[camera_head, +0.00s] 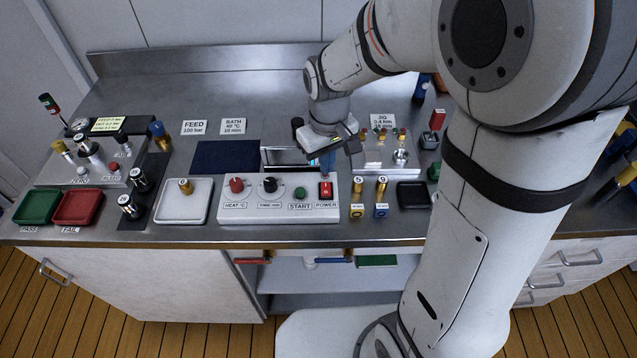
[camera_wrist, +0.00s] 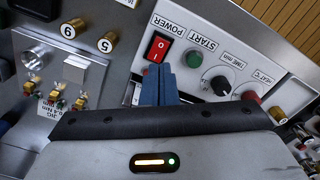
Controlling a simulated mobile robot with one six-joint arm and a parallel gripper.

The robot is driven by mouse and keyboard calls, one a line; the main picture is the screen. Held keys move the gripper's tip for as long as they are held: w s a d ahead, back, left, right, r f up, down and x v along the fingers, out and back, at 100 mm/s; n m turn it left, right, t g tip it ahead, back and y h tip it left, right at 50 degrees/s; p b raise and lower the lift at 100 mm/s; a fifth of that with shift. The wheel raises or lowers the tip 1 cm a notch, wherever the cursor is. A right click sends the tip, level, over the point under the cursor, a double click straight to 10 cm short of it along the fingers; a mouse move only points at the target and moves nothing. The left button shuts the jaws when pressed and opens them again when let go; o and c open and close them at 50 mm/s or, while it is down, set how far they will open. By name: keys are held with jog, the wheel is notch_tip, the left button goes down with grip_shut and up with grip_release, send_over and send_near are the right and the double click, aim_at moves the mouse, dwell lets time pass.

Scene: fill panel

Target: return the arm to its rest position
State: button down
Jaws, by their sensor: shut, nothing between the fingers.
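My gripper (camera_head: 327,160) hangs at the end of my arm over the bench, just behind the white control box (camera_head: 260,208) and near its right end. In the wrist view its blue fingers (camera_wrist: 160,84) are together and hold nothing. Their tips show close to the red POWER switch (camera_wrist: 157,48); whether they touch it I cannot tell. The POWER switch also shows in the head view (camera_head: 325,189). My arm reaches in from the right, bent over the bench.
The jig (camera_head: 388,150) stands right of my gripper. A white tray (camera_head: 183,215), a red tray (camera_head: 77,207) and a green tray (camera_head: 37,205) lie left.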

dwell(0.3)
jog(key=s+d+r+m+t, duration=0.3)
jog(key=s+d+r+m, duration=0.2)
jog(key=s+d+r, duration=0.4)
jog(key=s+d, duration=0.1)
jog(key=s, duration=0.2)
jog(key=shift+s+d+r+m, duration=0.3)
jog(key=shift+s+d+r, duration=0.05)
